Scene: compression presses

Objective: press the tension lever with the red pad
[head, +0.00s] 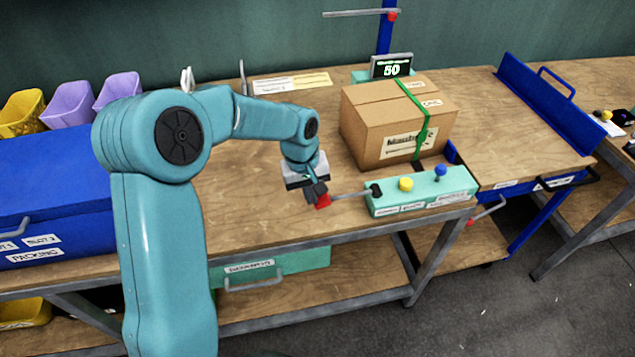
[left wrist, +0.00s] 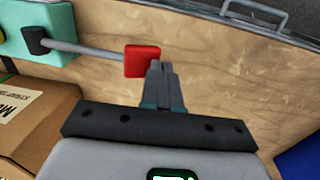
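The tension lever (head: 350,195) is a thin grey rod that sticks out to the left from a black pivot (head: 374,189) on a teal control box (head: 420,196). Its red pad (head: 323,201) is at the free end. The lever (left wrist: 85,49) and the red pad (left wrist: 142,60) also show in the left wrist view. My left gripper (head: 318,194) is right at the pad; its fingers (left wrist: 160,72) are together with nothing between them. The fingertips overlap the pad's edge in view; I cannot tell whether they touch. My right gripper is not in view.
A cardboard box (head: 390,125) with a green strap stands behind the control box. A display (head: 391,66) reads 50. The control box has a yellow button (head: 406,184) and a blue knob (head: 440,171). A blue case (head: 50,190) stands at the left. Bench around the lever is clear.

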